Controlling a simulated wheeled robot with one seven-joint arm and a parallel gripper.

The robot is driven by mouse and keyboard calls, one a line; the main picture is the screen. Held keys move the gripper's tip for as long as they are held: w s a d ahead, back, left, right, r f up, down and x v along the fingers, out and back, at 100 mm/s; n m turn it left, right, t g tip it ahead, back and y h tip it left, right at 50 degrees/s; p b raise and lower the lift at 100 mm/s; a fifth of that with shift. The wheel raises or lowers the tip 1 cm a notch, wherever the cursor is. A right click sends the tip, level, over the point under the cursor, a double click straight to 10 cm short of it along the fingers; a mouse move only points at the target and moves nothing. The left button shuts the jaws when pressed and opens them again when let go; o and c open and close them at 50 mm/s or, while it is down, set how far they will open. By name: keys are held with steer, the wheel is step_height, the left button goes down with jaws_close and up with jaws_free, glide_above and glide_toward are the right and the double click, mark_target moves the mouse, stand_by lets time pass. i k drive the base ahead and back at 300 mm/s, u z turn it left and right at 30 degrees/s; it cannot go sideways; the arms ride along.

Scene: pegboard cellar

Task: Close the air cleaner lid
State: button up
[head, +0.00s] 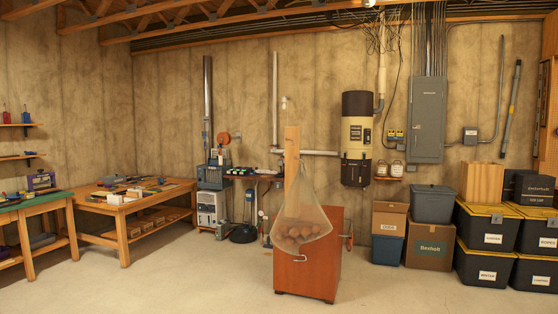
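No air cleaner is plainly recognisable in this view. A white boxy appliance (211,208) stands on the floor by the back wall, left of centre, with grey machinery (213,176) above it. It may be the air cleaner, but it is too small to tell, and I cannot make out a lid or whether one is open. A black and cream cylindrical unit (357,138) hangs on the back wall, and I cannot tell what it is. My gripper is not in view.
A reddish-brown cabinet (308,268) stands mid-floor; a net bag (301,222) of round brown things hangs in front of it. A wooden workbench (132,205) is at left. Boxes and black totes (486,232) line the right. The front-left floor is clear.

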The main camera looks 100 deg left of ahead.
mark_target(211, 160)
steer(key=z, duration=0.9)
steer(key=k, duration=0.1)
steer(key=u, duration=2.55)
steer(key=i, duration=0.95)
steer(key=u, duration=2)
steer(key=i, duration=1.45)
steer(key=u, duration=0.75)
steer(key=i, duration=3.95)
steer(key=z, duration=0.3)
steer(key=i, duration=2.1)
steer(key=z, duration=0.55)
steer(key=i, duration=1.7)
steer(key=z, duration=0.5)
